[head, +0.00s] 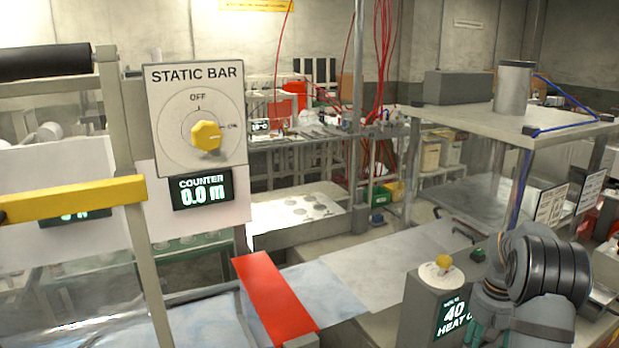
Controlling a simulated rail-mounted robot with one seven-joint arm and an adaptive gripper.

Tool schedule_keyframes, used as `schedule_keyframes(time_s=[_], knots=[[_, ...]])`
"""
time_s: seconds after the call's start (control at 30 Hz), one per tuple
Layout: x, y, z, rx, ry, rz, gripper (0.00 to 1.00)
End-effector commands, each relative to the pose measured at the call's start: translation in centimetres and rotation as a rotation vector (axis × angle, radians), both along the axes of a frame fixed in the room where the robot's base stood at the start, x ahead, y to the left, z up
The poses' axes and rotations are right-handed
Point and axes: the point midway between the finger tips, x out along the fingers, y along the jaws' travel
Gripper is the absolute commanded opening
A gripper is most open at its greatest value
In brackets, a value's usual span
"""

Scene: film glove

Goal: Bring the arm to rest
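My arm (548,268) is folded at the lower right of the head view, its dark ringed joint beside the heater box. What seems to be part of my gripper (478,331) shows as a small teal and grey piece at the bottom edge, in front of the heater box. Its fingertips cannot be made out, so I cannot see whether it is open or shut, or whether it holds anything.
A heater box (422,302) with a yellow knob and a "40" display stands close left of my arm. A static bar panel (197,110) with a yellow dial set away from OFF stands at left, above a 0.0 m counter (202,190). A raised shelf (480,116) is behind right.

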Motion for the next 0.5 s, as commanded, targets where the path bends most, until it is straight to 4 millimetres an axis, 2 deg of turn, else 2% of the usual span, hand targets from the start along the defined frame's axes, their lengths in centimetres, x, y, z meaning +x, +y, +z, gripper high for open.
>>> schedule_keyframes(time_s=[0.1, 0.23, 0.4, 0.5], knots=[[-0.1, 0.1, -2.4, 0.002, 0.004, 0.000, 0.48], [-0.1, 0.1, -4.3, 0.002, 0.004, 0.000, 0.48], [-0.1, 0.1, -5.8, 0.001, 0.002, 0.000, 0.48], [0.0, 0.0, -5.9, 0.000, 0.000, -0.015, 0.48]])
